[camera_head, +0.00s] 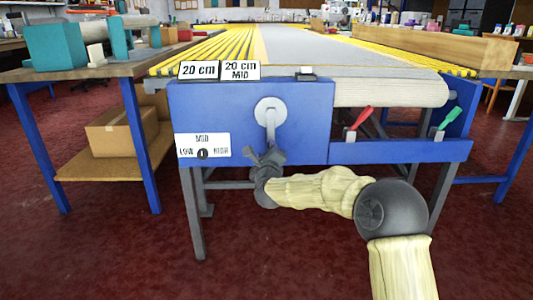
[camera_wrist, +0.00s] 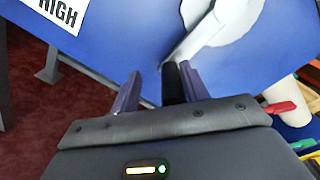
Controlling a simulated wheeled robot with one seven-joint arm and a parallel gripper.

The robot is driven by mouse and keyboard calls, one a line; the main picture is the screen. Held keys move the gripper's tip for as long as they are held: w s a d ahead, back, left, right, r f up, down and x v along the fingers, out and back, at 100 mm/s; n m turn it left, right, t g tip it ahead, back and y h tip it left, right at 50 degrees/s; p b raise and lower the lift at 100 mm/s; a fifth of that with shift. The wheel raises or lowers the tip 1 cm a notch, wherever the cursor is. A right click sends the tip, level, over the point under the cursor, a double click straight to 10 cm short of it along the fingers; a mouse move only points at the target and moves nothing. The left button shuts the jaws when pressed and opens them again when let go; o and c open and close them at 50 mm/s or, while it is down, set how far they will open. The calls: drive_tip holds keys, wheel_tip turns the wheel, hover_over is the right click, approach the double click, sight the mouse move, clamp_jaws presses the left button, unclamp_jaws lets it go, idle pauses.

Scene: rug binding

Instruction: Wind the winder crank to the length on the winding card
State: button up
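The winder crank (camera_head: 270,112) is a pale disc with an arm on the blue front panel. Its arm hangs down to a dark handle, which shows in the wrist view (camera_wrist: 173,80). My gripper (camera_head: 268,156) is at the lower end of the crank arm. In the wrist view its two fingers (camera_wrist: 160,75) stand apart with the handle between them. The handle is close to the right finger, with a gap to the left finger. Two cards on the table's front edge read "20 cm" (camera_head: 199,70) and "20 cm MID" (camera_head: 240,70).
A panel marked LOW, MID, HIGH (camera_head: 203,140) has a small dark knob, left of the crank. A red lever (camera_head: 360,118) and a green lever (camera_head: 447,119) stand on the right. A pale roll (camera_head: 390,93) lies above them. A side table (camera_head: 130,68) is at left.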

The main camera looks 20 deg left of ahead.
drive_tip(key=shift+w+d+r, duration=0.1)
drive_tip(key=shift+d, duration=0.15)
drive_tip(key=shift+s+d+p, duration=0.25)
drive_tip(key=shift+s+p, duration=0.1)
drive_tip(key=shift+s, duration=0.3)
drive_tip(key=p+v, duration=0.5)
drive_tip(key=v, duration=1.1)
drive_tip(key=shift+a, duration=0.1)
